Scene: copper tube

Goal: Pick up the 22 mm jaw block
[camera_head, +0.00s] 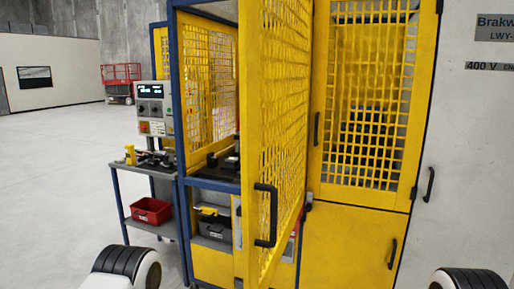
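I cannot pick out the 22 mm jaw block with certainty. Several small dark parts (155,159) lie on the top of a side table (124,172) left of the yellow cage. More dark blocks (229,163) show on a surface inside the caged machine, partly hidden by its frame and the open door. They are too small for any size marking to be read. Rounded white and black parts of my own arms show at the bottom left and bottom right edges. Neither gripper shows in this view.
A yellow mesh door (277,120) stands open toward me, its dark handle (266,215) jutting out. A control box (155,109) stands behind the table. A red bin (151,211) is on the lower shelf. A closed yellow cabinet (367,120) is right. Floor at left is clear.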

